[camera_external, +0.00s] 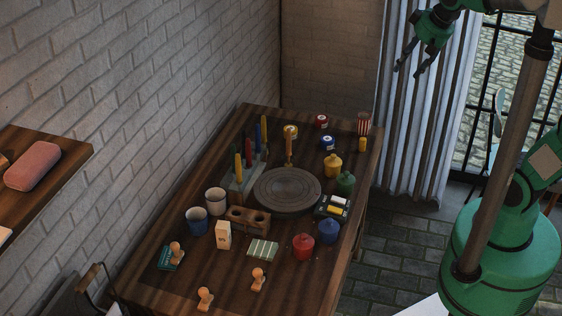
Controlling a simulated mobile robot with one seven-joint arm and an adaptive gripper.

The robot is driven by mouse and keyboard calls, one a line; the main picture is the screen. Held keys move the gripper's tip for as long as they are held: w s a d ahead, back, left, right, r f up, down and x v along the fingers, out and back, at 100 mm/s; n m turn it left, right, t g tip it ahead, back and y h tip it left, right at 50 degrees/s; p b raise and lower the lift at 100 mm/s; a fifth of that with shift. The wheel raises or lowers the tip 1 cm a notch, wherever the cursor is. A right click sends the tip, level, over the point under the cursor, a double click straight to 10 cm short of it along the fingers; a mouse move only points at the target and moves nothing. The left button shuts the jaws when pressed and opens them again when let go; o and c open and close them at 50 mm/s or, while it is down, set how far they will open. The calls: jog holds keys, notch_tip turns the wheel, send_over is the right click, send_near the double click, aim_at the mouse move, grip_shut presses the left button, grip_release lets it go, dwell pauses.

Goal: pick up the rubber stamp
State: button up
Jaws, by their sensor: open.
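Several small wooden-handled objects that look like rubber stamps are on the table's near end. One stamp (258,278) stands near the front middle. Another stamp (205,298) stands at the near edge. A third stamp (176,249) is on or against a teal pad (169,259) at the left. Which one the task means I cannot tell. My gripper (408,70) is open and empty. It hangs high at the top right, in front of the curtain and well away from the stamps.
The wooden table (185,289) carries a round grey turntable (287,189), a white mug (215,201), a blue mug (197,221), a wooden holder (249,220), a red jar (303,247) and a blue jar (329,231). A brick wall (170,90) borders the left side.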

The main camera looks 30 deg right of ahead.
jog(key=w+a+f+g+y, duration=0.1)
jog(key=w+a, duration=0.5)
jog(key=a, duration=0.2)
jog(key=w+a+f, duration=0.2)
jog(key=w+a, duration=0.3)
jog(key=a, duration=0.4)
jog(key=n+g+y, duration=0.1)
jog(key=n+g, duration=0.1)
jog(key=g, duration=0.1)
send_over(176, 243)
jog(key=s+d, duration=0.1)
jog(key=d, duration=0.3)
notch_tip(176, 243, down, 33)
jog(key=shift+a+r, duration=0.1)
jog(key=shift+r, duration=0.1)
jog(key=shift+f, duration=0.1)
jog(key=shift+b+x, duration=0.4)
jog(key=shift+x, duration=3.8)
jog(key=shift+a+f, duration=0.1)
jog(key=shift+a, duration=0.05)
